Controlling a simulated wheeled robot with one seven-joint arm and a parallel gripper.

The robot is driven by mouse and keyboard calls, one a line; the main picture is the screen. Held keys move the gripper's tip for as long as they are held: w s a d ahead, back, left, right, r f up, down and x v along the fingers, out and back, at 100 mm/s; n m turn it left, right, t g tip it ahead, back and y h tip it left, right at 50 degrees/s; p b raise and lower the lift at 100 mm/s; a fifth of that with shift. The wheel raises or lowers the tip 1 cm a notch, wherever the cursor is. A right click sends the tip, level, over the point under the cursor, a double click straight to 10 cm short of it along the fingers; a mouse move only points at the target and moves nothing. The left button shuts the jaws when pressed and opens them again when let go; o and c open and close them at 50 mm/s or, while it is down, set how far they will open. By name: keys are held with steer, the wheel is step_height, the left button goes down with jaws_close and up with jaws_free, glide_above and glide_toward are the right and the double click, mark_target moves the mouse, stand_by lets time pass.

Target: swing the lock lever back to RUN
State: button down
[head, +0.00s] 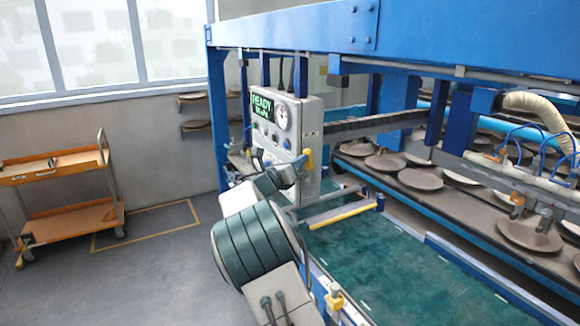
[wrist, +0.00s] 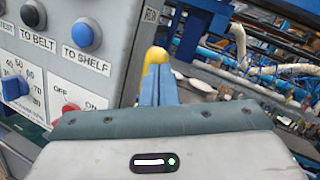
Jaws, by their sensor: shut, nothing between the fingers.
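The lock lever's yellow handle (head: 309,157) is at the right edge of the grey control box (head: 313,122) in the head view. In the wrist view the yellow handle (wrist: 155,56) shows just beyond my fingertips. My gripper (wrist: 157,76) has its blue fingers shut together, with nothing held. In the head view my gripper (head: 302,163) is at the lever, partly hidden by my wrist. The fingertips overlap the handle in view; I cannot tell whether they touch it. The rest of the lever and its RUN mark are hidden or unreadable.
The box's front panel (wrist: 100,30) carries blue buttons, a blue dial and a red switch, close left of my fingers. Its display (head: 263,106) reads READY. A blue frame beam (head: 290,28) runs overhead. A green belt (head: 390,250) and plates lie to the right.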

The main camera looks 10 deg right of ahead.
mark_target(309, 152)
steer(key=shift+w+d+r, duration=0.25)
steer(key=shift+d+r, duration=0.15)
steer(key=shift+d, duration=0.2)
steer(key=shift+w+d+r, duration=0.2)
steer(key=shift+d+r, duration=0.2)
steer(key=shift+d, duration=0.2)
steer(key=shift+d+r, duration=0.25)
steer(key=shift+r, duration=0.1)
steer(key=shift+a, duration=0.1)
steer(key=s+a+r+b, duration=0.2)
steer(key=s+a+r, duration=0.4)
steer(key=s+a, duration=0.1)
steer(key=shift+s+a+r, duration=0.2)
steer(key=shift+s+a, duration=0.05)
steer(key=shift+s, duration=0.4)
